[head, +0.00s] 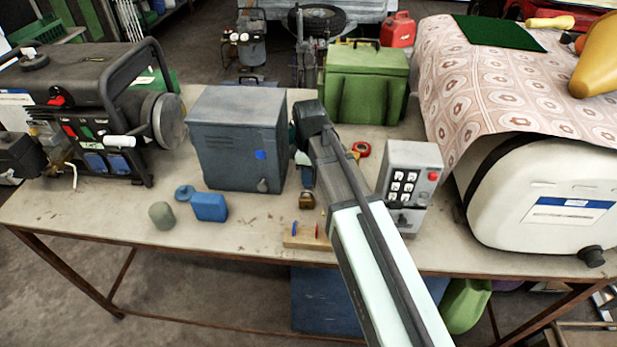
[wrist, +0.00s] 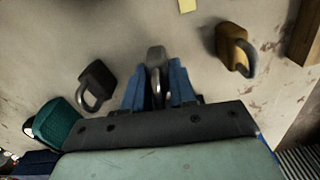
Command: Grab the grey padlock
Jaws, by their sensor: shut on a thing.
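The grey padlock (wrist: 156,55) is between the two blue fingers of my gripper (wrist: 158,82) in the wrist view. Its body shows past the fingertips and its metal shackle lies between them. My gripper is shut on it. In the head view my arm hides the grey padlock, and a bit of a blue finger (head: 307,176) shows beside the arm. I cannot tell whether the padlock touches the table.
A dark padlock (wrist: 98,80) lies left of my gripper and a brass padlock (wrist: 234,48) right of it. A teal object (wrist: 58,124) is at lower left. A grey metal cabinet (head: 237,140) and a keypad box (head: 408,180) flank my arm on the table (head: 120,212).

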